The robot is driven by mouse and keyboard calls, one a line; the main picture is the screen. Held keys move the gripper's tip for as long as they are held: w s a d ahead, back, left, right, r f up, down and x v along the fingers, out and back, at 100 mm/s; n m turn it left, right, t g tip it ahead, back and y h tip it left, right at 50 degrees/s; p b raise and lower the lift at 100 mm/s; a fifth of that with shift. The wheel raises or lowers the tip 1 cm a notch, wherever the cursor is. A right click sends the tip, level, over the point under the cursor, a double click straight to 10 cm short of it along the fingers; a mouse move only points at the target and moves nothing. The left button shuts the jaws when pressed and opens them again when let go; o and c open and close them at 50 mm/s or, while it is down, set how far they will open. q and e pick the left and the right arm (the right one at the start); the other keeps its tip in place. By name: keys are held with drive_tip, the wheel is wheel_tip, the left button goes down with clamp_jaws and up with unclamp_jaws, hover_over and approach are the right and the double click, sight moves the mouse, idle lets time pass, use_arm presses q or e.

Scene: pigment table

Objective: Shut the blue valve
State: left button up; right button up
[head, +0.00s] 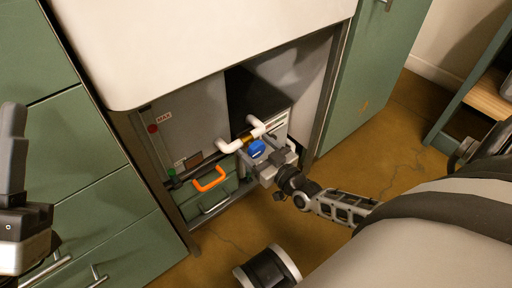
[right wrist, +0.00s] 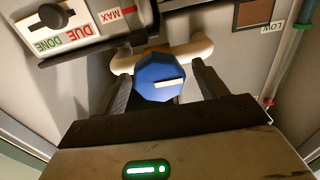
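The blue valve (head: 257,149) is a faceted round knob with a white bar mark, set on a white pipe (head: 229,146) inside the open cabinet under the counter. In the right wrist view the knob (right wrist: 159,72) sits between the two dark fingers of my right gripper (right wrist: 161,88). The fingers are open, one on each side, with a narrow gap at each side. The white mark lies nearly level in that view, roughly along the pipe. My left gripper (head: 14,165) shows only partly at the left edge of the head view, away from the cabinet.
An orange handle (head: 209,179) is left of the valve. A grey tank panel marked MAX (head: 164,118) stands at the left. In the right wrist view a panel reads DUE and DONE (right wrist: 62,40) beside a dark knob. Green drawers (head: 80,170) and a green door (head: 365,80) flank the opening.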

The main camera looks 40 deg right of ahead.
drive_tip(key=c, duration=0.9)
use_arm(q)
drive_tip(key=shift+f, duration=0.1)
use_arm(e)
drive_tip(key=shift+c, duration=0.2)
drive_tip(key=shift+m, duration=0.3)
drive_tip(key=m, duration=0.2)
drive_tip(key=shift+d+m, duration=0.1)
drive_tip(key=shift+m, duration=0.3)
drive_tip(key=m, duration=0.3)
drive_tip(key=shift+d+f+m, duration=0.1)
drive_tip(key=shift+m, duration=0.3)
drive_tip(key=m, duration=0.2)
drive_tip(key=shift+m, duration=0.3)
drive_tip(key=m, duration=0.4)
drive_tip(key=shift+d+f, duration=0.1)
drive_tip(key=shift+f+m, duration=0.1)
drive_tip(key=shift+m, duration=2.1)
